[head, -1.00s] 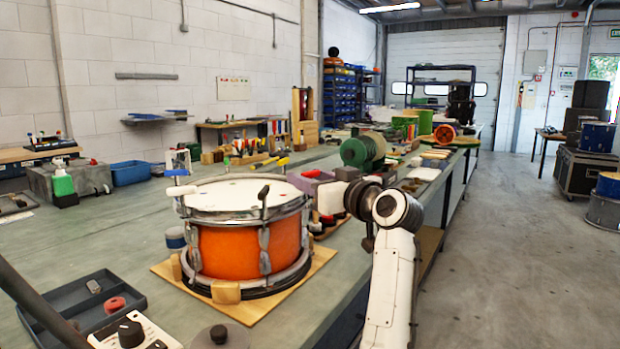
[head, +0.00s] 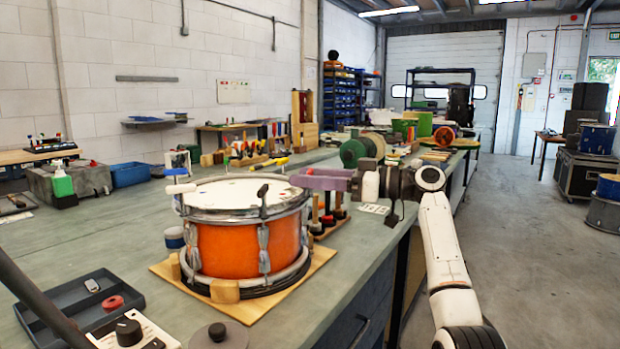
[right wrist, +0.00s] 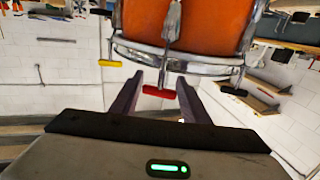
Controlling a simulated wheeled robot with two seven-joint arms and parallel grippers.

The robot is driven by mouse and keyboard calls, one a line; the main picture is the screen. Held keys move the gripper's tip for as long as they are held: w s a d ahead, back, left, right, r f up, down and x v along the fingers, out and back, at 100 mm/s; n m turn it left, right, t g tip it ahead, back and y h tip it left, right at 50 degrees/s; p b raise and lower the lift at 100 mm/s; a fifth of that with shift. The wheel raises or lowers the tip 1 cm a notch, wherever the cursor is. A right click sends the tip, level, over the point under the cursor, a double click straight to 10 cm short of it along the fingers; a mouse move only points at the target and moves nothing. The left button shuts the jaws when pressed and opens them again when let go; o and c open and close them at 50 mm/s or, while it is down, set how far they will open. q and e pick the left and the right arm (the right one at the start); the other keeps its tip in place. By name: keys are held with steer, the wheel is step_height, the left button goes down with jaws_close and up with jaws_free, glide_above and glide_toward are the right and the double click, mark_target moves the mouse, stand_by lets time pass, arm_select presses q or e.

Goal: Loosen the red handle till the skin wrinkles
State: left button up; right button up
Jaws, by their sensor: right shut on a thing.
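The orange drum (head: 235,250) stands upright on a wooden board, with a white skin (head: 230,193) on top that looks smooth at this size. The red handle (right wrist: 158,91) shows in the right wrist view below the drum's metal rim, between my two fingers. My right gripper (head: 300,178) reaches in from the right at the drum's rim and is shut on the red handle. A white handle (head: 180,189), a black handle (head: 262,192) and a yellow handle (head: 282,162) sit around the rim. My left gripper is not in view.
A dark tray (head: 60,305) with small parts and a white box with a black knob (head: 130,333) lie at the front left. Upright tools stand in a wooden rack (head: 325,227) right of the drum. A green spool (head: 353,152) stands behind.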

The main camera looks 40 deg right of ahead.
steer(key=shift+d+r, duration=0.15)
steer(key=shift+d, duration=0.15)
steer(key=o, duration=0.9)
steer(key=shift+w, duration=0.15)
steer(key=shift+a, duration=0.1)
steer(key=v, duration=1)
steer(key=shift+d, duration=0.25)
